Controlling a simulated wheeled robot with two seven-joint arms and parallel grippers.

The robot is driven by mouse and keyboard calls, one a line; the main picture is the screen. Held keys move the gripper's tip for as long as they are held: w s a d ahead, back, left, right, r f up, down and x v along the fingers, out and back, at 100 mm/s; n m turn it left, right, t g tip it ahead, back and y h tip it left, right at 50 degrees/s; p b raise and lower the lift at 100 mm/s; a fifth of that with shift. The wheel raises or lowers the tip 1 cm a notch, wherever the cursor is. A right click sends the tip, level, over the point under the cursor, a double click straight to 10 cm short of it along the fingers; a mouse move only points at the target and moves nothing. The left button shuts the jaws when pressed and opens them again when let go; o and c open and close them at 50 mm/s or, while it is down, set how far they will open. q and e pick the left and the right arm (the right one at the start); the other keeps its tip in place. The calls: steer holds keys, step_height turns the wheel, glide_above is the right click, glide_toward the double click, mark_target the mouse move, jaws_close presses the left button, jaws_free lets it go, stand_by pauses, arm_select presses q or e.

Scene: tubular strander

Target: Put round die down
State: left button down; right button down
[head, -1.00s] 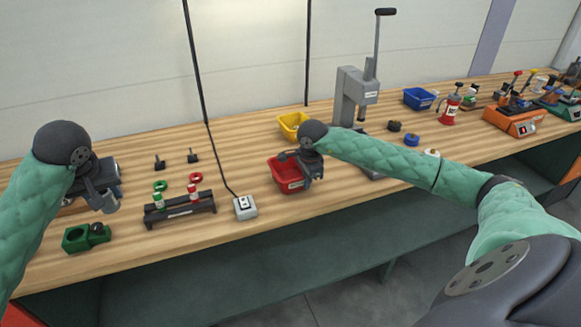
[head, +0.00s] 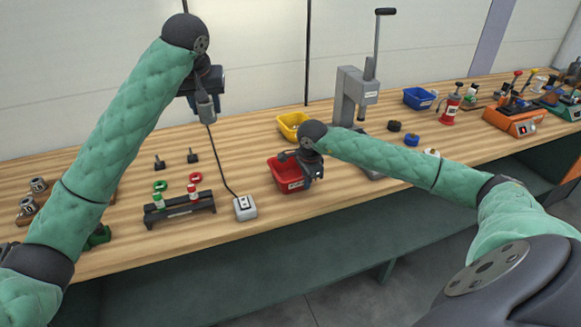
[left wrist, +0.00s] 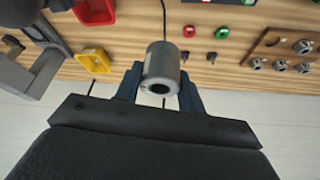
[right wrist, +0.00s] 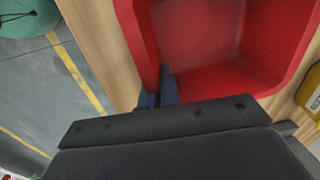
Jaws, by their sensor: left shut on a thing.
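The round die (left wrist: 160,70) is a short grey metal cylinder with a dark hole in its end. My left gripper (left wrist: 160,88) is shut on it, with one finger on each side. In the head view the die (head: 206,108) hangs below my left gripper, raised well clear of the bench. My right gripper (right wrist: 158,88) has its fingers close together at the edge of the red bin (right wrist: 230,78); no held thing shows between them. In the head view my right gripper (head: 312,178) is over the right side of the red bin (head: 283,175).
A black rack (head: 180,213) with green and red pieces, a grey switch box (head: 245,207), a yellow bin (head: 290,125) and a grey lever press (head: 352,95) stand on the wooden bench (head: 255,150). Grey fittings (head: 38,185) sit at far left. Black cables hang behind.

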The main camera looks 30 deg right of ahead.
arm_select(q)
steer(key=s+d+f+m+g+h, duration=0.1)
steer(key=s+d+m, duration=0.15)
steer(key=d, duration=0.65)
steer(key=s+d+m, duration=0.1)
steer(key=d+m, duration=0.2)
steer(key=d, duration=0.5)
steer(key=w+d+f+m+g, duration=0.1)
steer(key=d+f+m+g, duration=0.1)
steer(key=f+m, duration=0.4)
steer(key=w+d+f+m+g+h, duration=0.1)
steer(key=f+m+g, duration=0.2)
steer(key=f, duration=1.2)
steer(key=shift+w+d+m, duration=0.25)
steer(key=shift+d+m, duration=0.15)
steer(key=shift+m, duration=1.15)
